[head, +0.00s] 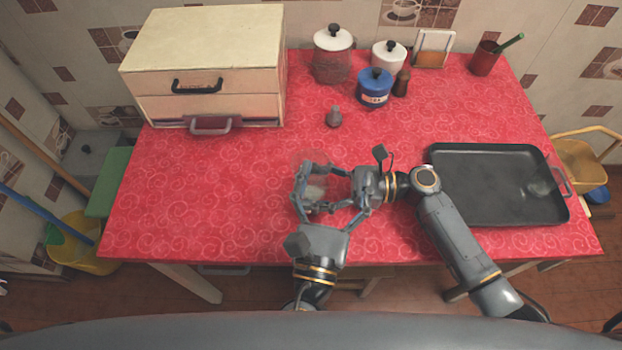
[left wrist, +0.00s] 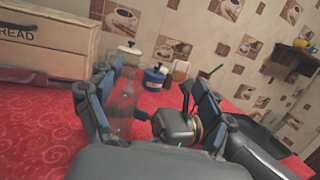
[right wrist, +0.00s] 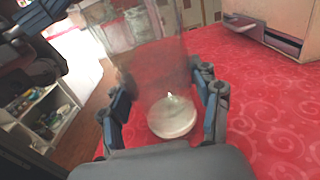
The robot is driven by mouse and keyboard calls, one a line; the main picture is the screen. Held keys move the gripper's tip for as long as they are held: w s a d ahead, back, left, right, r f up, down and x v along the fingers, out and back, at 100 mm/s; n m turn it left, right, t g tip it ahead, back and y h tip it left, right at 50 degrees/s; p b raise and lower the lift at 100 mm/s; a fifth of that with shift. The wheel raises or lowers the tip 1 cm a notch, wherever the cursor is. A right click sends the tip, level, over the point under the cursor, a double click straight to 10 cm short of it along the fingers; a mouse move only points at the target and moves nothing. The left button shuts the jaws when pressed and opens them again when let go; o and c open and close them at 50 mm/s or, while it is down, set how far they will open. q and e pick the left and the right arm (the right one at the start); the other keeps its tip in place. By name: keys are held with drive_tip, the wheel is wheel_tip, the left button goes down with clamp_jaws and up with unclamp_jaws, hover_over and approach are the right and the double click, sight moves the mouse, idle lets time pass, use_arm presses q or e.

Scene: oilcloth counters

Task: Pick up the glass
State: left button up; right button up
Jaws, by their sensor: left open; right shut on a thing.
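The clear glass (head: 315,190) is near the front middle of the red counter, mostly screened by my grippers in the head view. My right gripper (head: 328,185) reaches in from the right and is shut on the glass. In the right wrist view, the see-through glass (right wrist: 160,75) stands between its two fingers (right wrist: 165,110), its thick round base showing. My left gripper (head: 332,208) is open, with its fingers spread around the glass and the right gripper. The left wrist view shows the glass (left wrist: 123,100) close inside its left finger. I cannot tell whether the glass touches the counter.
A black tray (head: 470,208) lies on the right of the counter. Jars, including a blue one (head: 375,92), stand at the back. The left front counter is clear.

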sight(312, 159)
use_arm(q)
drive_tip(key=s+a+f+y, duration=0.1)
drive_tip(key=s+a+f+n+g+y, duration=0.1)
drive_tip(key=f, duration=0.1)
drive_tip(key=s+a+f+n+y, duration=0.1)
drive_tip(key=f+y, duration=0.1)
drive_tip(key=shift+a+f, duration=0.1)
drive_tip(key=shift+a, duration=0.3)
drive_tip(key=shift+f+g+y, duration=0.2)
drive_tip(key=shift+g+y, duration=0.1)
drive_tip(key=w, duration=0.6)
drive_tip(key=shift+w+r, duration=0.1)
drive_tip(key=shift+w, duration=2.7)
drive_tip(key=shift+c, duration=0.2)
clamp_jaws()
